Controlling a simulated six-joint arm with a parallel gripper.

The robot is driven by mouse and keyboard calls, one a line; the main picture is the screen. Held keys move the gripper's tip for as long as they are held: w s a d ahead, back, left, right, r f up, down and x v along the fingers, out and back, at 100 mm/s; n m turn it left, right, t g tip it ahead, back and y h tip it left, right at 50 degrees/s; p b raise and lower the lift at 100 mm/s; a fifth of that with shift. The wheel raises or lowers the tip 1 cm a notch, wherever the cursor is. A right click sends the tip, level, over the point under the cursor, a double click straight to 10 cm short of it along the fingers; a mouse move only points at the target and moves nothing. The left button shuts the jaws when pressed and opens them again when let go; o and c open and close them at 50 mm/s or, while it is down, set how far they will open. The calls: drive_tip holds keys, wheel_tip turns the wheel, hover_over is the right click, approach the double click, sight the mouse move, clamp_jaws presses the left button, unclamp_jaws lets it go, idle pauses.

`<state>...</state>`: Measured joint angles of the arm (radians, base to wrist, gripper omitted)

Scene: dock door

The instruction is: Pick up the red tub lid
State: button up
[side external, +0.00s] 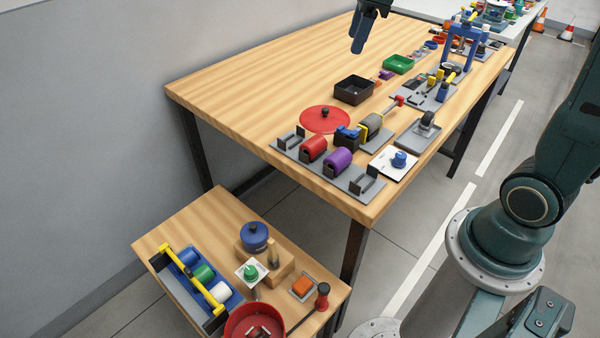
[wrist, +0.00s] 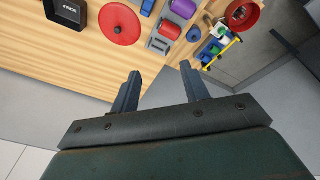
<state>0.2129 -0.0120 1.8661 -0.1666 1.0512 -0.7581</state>
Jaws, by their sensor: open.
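The red tub lid (side external: 318,126) is a flat round disc with a dark knob in its middle. It lies on the large wooden table, left of the middle. In the wrist view the lid (wrist: 113,31) shows at the top, left of centre, beyond my fingertips. My gripper (side external: 357,48) is above the far left part of the table, with its fingers pointing down, clear of the lid. In the wrist view my gripper (wrist: 159,69) is open, with nothing between its two fingers.
A black bin (side external: 354,91) stands behind the lid. A grey rack with a red roll (side external: 313,149) and a purple roll (side external: 338,162) is in front. A lower table (side external: 182,224) holds a red tub (side external: 262,313). Bare wood lies left of the lid.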

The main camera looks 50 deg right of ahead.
drive_tip(key=w+d+f+n+g+y, duration=0.1)
drive_tip(key=w+d+f+n+g, duration=0.1)
drive_tip(key=w+d+f+n, duration=0.5)
drive_tip(key=w+d+f, duration=0.6)
drive_tip(key=w+f, duration=0.1)
drive_tip(key=shift+w+n+g, duration=0.3)
drive_tip(key=shift+n, duration=0.1)
hover_over(326, 108)
drive_tip(key=shift+d+f, duration=0.15)
drive_tip(key=shift+f, duration=2)
drive_tip(key=shift+d+f, duration=0.1)
drive_tip(key=shift+f, duration=2)
drive_tip(key=shift+f, duration=0.1)
drive_tip(key=shift+s+a+f, duration=0.1)
drive_tip(key=shift+a+f, duration=0.1)
drive_tip(key=shift+f, duration=1.05)
drive_tip(key=shift+a+f, duration=0.15)
drive_tip(key=shift+f, duration=1.05)
drive_tip(key=shift+c, duration=0.4)
